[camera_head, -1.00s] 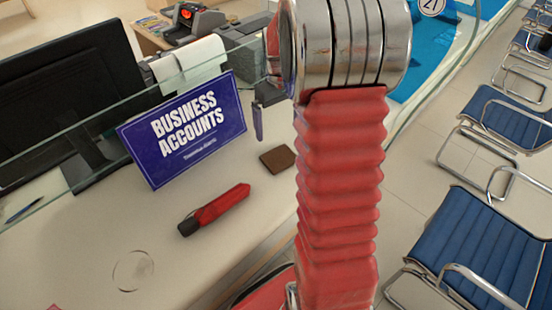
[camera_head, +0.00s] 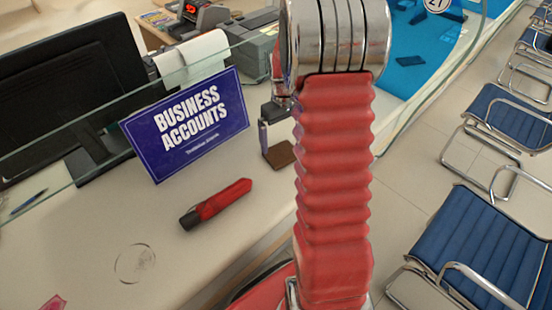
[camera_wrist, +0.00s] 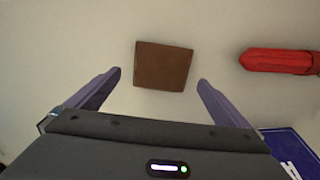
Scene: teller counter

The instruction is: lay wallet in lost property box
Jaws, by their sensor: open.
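The wallet is a flat brown square (camera_head: 281,156) on the pale counter, partly hidden by my arm and gripper in the head view. In the wrist view the wallet (camera_wrist: 163,65) shows whole, lying in front of my gripper (camera_wrist: 160,77), between the lines of its two spread fingers. My gripper is open and empty. In the head view my gripper (camera_head: 265,140) is just above the wallet, mostly behind my arm; I cannot tell whether it touches. I cannot make out a lost property box in either view.
A red object with a black end (camera_head: 216,204) lies left of the wallet. A blue "Business Accounts" sign (camera_head: 186,124) stands behind it, by a glass screen. A clear round disc (camera_head: 135,263) is nearer. Blue chairs (camera_head: 472,243) stand on the floor to the right.

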